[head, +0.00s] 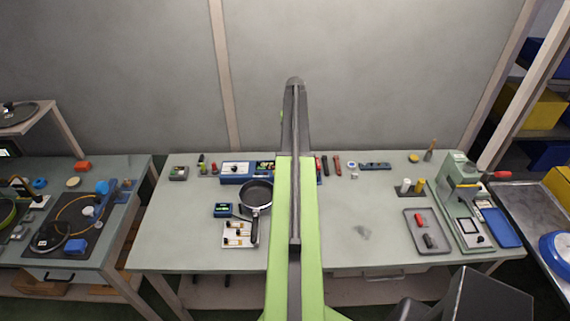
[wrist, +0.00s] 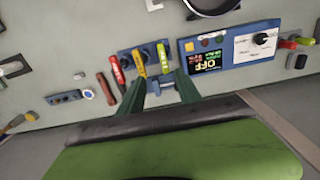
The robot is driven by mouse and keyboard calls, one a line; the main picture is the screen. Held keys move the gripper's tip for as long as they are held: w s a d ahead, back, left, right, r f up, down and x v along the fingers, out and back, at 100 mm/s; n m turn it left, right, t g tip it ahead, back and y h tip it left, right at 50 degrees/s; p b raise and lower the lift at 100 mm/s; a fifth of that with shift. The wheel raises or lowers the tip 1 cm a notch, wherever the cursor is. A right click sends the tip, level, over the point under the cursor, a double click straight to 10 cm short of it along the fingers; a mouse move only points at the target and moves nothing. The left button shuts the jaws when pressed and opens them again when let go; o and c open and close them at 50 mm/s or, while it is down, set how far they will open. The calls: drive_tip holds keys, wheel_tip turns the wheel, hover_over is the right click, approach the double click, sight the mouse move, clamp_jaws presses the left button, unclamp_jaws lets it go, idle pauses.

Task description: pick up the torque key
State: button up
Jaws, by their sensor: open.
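In the wrist view, my gripper (wrist: 160,80) is open, with its two dark green fingers spread and pointing toward the back row of the bench. A red-handled tool (wrist: 117,70) and a darker red one (wrist: 105,89) lie left of the rack. I cannot tell for certain which is the torque key. In the head view my arm hides the gripper and most of the rack.
A blue instrument box (wrist: 230,48) with a lit display stands right of the rack. In the head view a pan (head: 256,193) lies left of my arm, and a grey tray (head: 411,240) lies right. The bench (head: 350,210) between arm and tray is mostly clear.

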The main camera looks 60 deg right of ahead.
drive_tip(key=f+b, duration=0.8)
drive_tip(key=w+f+b, duration=0.1)
drive_tip(key=f+b, duration=0.3)
drive_tip(key=shift+a+f, duration=0.15)
drive_tip(key=shift+a, duration=0.15)
wheel_tip(320, 180, down, 6)
drive_tip(key=b, duration=0.5)
drive_tip(key=shift+d+r, duration=0.15)
drive_tip(key=shift+r, duration=0.25)
clamp_jaws()
